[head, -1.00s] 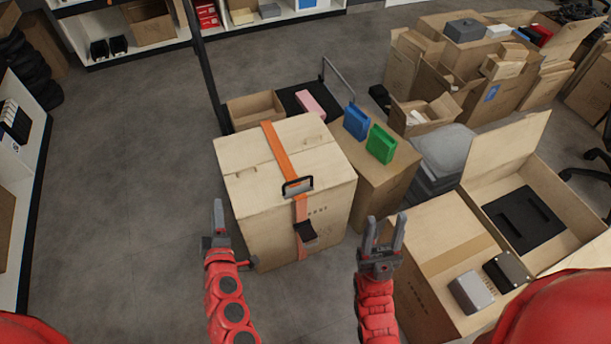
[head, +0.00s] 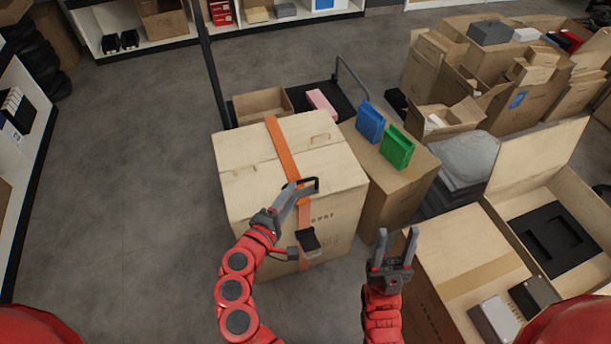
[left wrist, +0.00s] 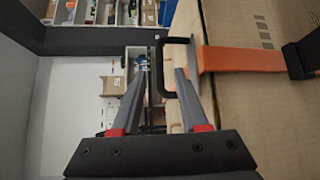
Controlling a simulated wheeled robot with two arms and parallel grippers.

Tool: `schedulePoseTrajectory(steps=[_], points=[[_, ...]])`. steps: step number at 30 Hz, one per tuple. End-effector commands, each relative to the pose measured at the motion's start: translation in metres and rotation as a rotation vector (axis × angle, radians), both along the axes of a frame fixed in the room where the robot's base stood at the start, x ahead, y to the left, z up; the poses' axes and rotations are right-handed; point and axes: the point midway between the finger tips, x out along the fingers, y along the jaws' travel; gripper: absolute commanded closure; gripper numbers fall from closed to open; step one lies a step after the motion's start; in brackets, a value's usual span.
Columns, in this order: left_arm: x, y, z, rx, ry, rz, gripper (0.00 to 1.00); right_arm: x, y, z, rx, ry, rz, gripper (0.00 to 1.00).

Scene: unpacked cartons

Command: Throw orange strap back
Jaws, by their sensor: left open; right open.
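An orange strap (head: 280,151) runs over the top of a large closed carton (head: 240,171) and down its front. A dark buckle with a handle loop sits on it at the carton's top front edge, and a black piece hangs lower on the front. My left gripper (head: 296,193) is open at the buckle; whether it touches is unclear. In the left wrist view the open fingers (left wrist: 155,85) point at the black handle loop (left wrist: 164,68), with the strap (left wrist: 240,59) to the right. My right gripper (head: 395,245) is open and empty, right of the carton.
A smaller carton (head: 388,204) with a blue box (head: 370,122) and a green box (head: 397,147) stands right of the big one. An open carton (head: 475,262) lies at the right. A black post (head: 207,62) stands behind. Floor at left is clear.

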Motion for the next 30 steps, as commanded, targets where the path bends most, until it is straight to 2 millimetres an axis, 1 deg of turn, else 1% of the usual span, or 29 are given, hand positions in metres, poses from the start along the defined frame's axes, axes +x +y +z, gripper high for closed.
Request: schedulePoseTrajectory(steps=[1,6,9,12,18,25,26,30], points=[[0.012,-0.006,-0.002,0.0,-0.004,0.0,0.56,0.0,0.0,-0.003,0.0,0.0,0.0,0.5],[0.045,-0.022,-0.007,0.002,-0.002,0.001,0.56,0.0,0.0,-0.009,0.0,0.0,0.0,0.5],[0.059,-0.03,-0.009,0.002,-0.001,-0.001,0.56,0.0,0.0,-0.011,0.0,0.0,0.0,0.5],[0.069,-0.035,-0.011,0.001,-0.001,0.003,0.56,0.0,0.0,-0.012,0.0,0.0,0.0,0.5],[0.077,-0.039,-0.012,0.002,0.001,0.002,0.56,0.0,0.0,-0.013,0.0,0.0,0.0,0.5],[0.077,-0.039,-0.012,0.002,0.002,0.003,0.56,0.0,0.0,-0.013,0.0,0.0,0.0,0.5],[0.077,-0.039,-0.012,0.002,0.002,0.003,0.6,0.0,0.0,-0.013,0.0,0.0,0.0,0.5],[0.077,-0.039,-0.012,0.002,0.002,0.003,0.85,0.0,0.0,-0.013,0.0,0.0,0.0,0.5]])
